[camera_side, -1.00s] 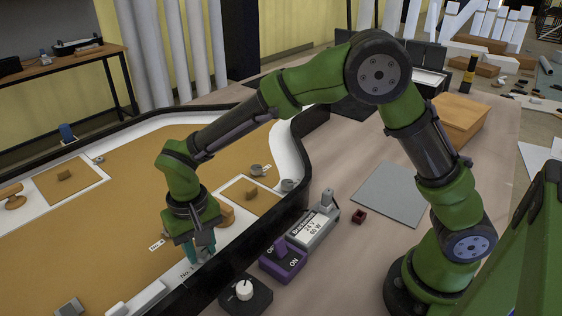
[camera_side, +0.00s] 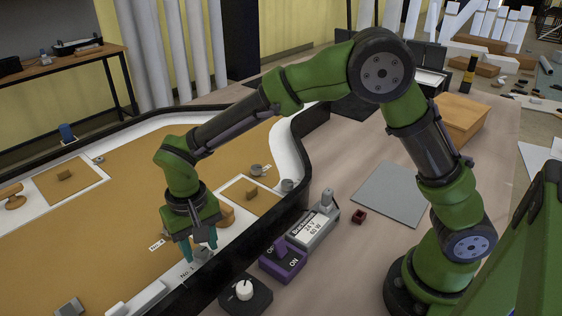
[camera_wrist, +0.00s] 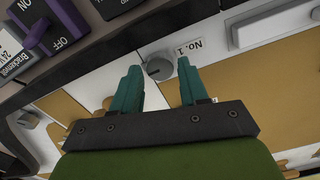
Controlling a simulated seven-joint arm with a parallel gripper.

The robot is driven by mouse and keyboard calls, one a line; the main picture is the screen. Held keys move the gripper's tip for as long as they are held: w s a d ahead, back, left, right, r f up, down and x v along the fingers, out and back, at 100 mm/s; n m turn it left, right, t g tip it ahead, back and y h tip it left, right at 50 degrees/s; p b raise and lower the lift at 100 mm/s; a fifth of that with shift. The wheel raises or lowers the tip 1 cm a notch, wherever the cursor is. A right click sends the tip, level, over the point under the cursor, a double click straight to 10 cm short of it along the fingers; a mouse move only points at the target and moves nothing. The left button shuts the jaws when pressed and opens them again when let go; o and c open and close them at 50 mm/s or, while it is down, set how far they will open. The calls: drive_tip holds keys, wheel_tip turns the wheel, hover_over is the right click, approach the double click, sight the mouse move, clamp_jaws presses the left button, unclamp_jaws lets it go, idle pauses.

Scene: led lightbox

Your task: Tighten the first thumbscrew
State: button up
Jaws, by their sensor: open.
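The first thumbscrew (camera_wrist: 158,68) is a grey round knob on a white strip, next to a label reading No. 1 (camera_wrist: 189,47). In the wrist view it shows between and just beyond the tips of my gripper (camera_wrist: 157,70). The two teal fingers are open, one on each side of the knob in the picture, with nothing held. In the side view my gripper (camera_side: 200,249) points down over the white rim of the lightbox, and the No. 1 label (camera_side: 187,273) lies just in front of it. I cannot tell how far the fingertips are above the knob.
A black wall (camera_side: 222,272) runs along the lightbox beside my gripper. Outside it stand a purple ON/OFF switch (camera_side: 285,262), a grey power supply (camera_side: 314,232) and a white dial on a black box (camera_side: 244,291). A grey mat (camera_side: 391,194) lies clear on the table.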

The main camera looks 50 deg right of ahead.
sight(203, 252)
wheel_tip(203, 252, up, 16)
drive_tip(key=shift+r, duration=0.15)
drive_tip(key=shift+w, duration=0.1)
idle(0.3)
drive_tip(key=s+d+t+y, duration=0.1)
drive_tip(key=s+d+t, duration=0.2)
drive_tip(key=s+d, duration=0.4)
drive_tip(key=s+d+m+t+y, duration=0.1)
drive_tip(key=s+d+t, duration=0.3)
drive_tip(key=s+d, duration=0.4)
drive_tip(key=d, duration=0.5)
drive_tip(key=shift+s+d, duration=0.15)
drive_tip(key=shift+s, duration=0.15)
